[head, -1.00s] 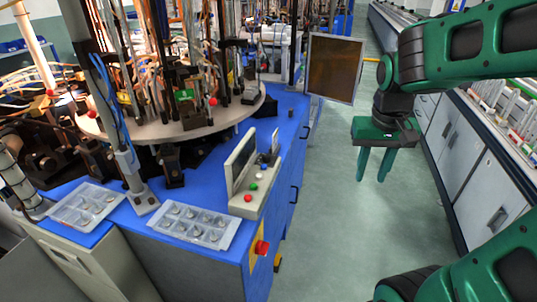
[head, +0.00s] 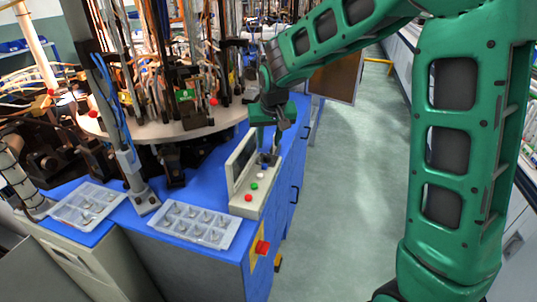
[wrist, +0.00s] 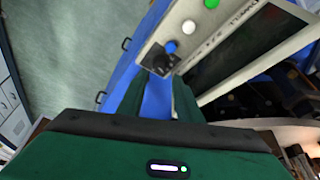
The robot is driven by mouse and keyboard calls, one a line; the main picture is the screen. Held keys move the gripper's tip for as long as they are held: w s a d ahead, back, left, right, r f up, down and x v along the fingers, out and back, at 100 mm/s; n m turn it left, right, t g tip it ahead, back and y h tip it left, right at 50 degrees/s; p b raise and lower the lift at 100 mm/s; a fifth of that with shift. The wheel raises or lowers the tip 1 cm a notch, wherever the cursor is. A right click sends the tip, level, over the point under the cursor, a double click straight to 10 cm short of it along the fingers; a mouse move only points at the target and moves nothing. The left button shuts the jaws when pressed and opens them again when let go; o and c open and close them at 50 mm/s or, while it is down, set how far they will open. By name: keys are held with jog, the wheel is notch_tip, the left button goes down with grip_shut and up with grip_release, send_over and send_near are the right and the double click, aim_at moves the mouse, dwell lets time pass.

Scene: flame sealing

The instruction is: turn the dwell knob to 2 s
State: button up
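The dwell knob is a dark round knob (wrist: 158,60) on the pale control panel (wrist: 218,22), seen in the wrist view beside a blue button (wrist: 171,46). My gripper (wrist: 158,84) is open, its two green fingers pointing at the knob with a gap between them. The knob shows just beyond the fingertips; I cannot tell whether they touch it. In the head view my gripper (head: 267,156) is over the far end of the panel (head: 250,208), beside the screen, and hides the knob. The knob's setting is not readable.
The screen (head: 241,160) stands close along the panel's left side. White, green (head: 254,186) and red (head: 248,198) buttons line the panel. A tray of small parts (head: 193,224) lies on the blue bench. The round machine table is behind. The floor (head: 335,200) at right is clear.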

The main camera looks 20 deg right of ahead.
aim_at(267, 156)
jog(key=x, duration=0.8)
jog(key=shift+s, duration=0.1)
